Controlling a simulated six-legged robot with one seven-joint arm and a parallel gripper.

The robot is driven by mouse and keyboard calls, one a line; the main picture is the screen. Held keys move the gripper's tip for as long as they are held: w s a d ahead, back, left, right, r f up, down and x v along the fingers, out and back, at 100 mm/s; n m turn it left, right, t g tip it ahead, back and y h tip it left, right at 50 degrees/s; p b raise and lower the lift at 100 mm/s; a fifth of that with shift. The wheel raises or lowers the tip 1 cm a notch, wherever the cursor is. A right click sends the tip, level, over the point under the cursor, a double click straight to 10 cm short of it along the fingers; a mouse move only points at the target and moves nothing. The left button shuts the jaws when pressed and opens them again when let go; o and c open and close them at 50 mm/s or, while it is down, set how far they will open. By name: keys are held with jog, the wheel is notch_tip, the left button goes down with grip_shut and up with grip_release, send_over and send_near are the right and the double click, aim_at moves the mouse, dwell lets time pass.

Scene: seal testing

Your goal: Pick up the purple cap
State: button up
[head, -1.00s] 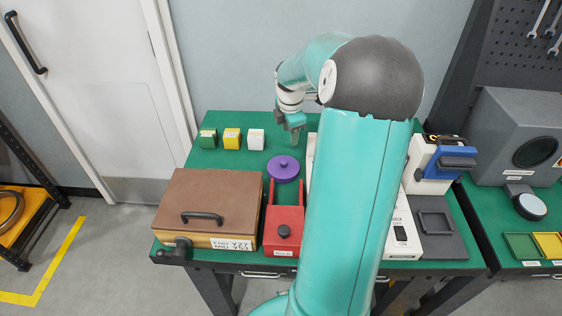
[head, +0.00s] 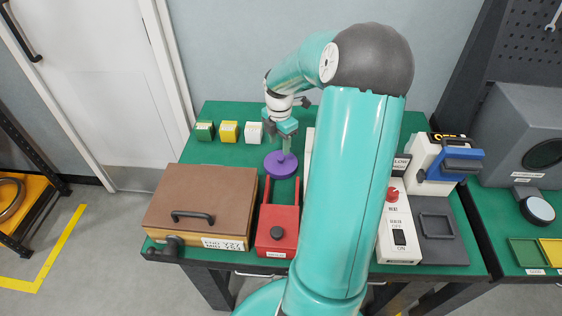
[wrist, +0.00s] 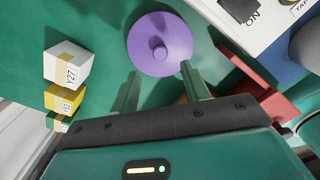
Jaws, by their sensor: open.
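The purple cap (head: 280,165) is a flat round disc with a small knob on top. It lies on the green table top behind the red block. In the wrist view the cap (wrist: 160,45) is near the top middle, with its knob facing the camera. My gripper (head: 287,148) hangs over the cap's back edge in the head view. In the wrist view the fingers of my gripper (wrist: 160,80) are apart and empty. The cap lies just beyond the fingertips, its knob roughly in line with the gap. I cannot tell the exact height between fingertips and cap.
A red block with two prongs (head: 278,233) stands in front of the cap. A brown case (head: 200,200) is at the left. Green, yellow and white cubes (head: 229,132) stand at the back left. A white switch box (head: 398,235) is right of my arm.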

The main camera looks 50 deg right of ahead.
aim_at(281, 157)
jog(key=f, duration=0.5)
jog(key=shift+d+f, duration=0.2)
jog(key=shift+f, duration=0.2)
jog(key=shift+s, duration=0.1)
jog(key=shift+c, duration=0.2)
grip_shut()
